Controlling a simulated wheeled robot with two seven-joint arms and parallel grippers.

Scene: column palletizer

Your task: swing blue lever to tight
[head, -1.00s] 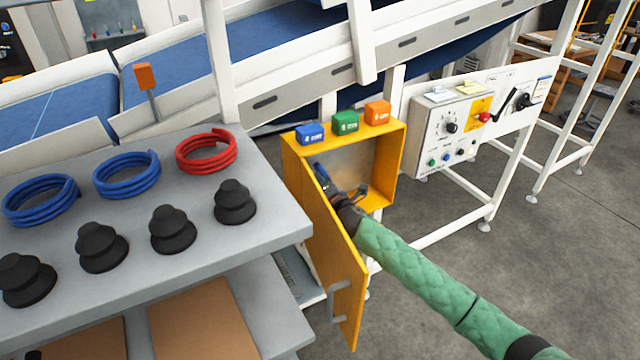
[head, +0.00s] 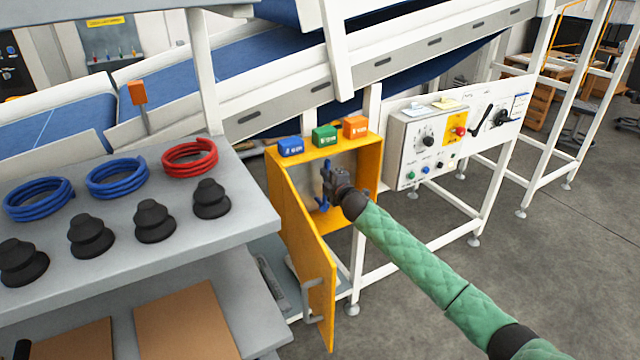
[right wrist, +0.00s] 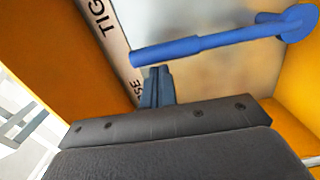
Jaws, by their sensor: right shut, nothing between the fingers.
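The blue lever (right wrist: 215,44) crosses the upper part of the right wrist view, its round hub at right and its handle end at left. In the head view parts of the lever (head: 322,203) show inside the yellow cabinet (head: 372,160), partly hidden by my right gripper (head: 329,181). In the right wrist view the gripper's fingers (right wrist: 157,86) are shut and empty, just below the handle near its free end; I cannot tell if they touch it. A pale label strip (right wrist: 110,30) beside the handle end reads "TIG", and "SE" lower down, both cut off. My left gripper is not in view.
The cabinet's yellow door (head: 303,245) hangs open toward me, left of my right arm. Blue, green (head: 325,136) and orange boxes stand on the cabinet. A grey shelf (head: 190,238) with coils and black cups is at left. A control panel (head: 425,150) is at right.

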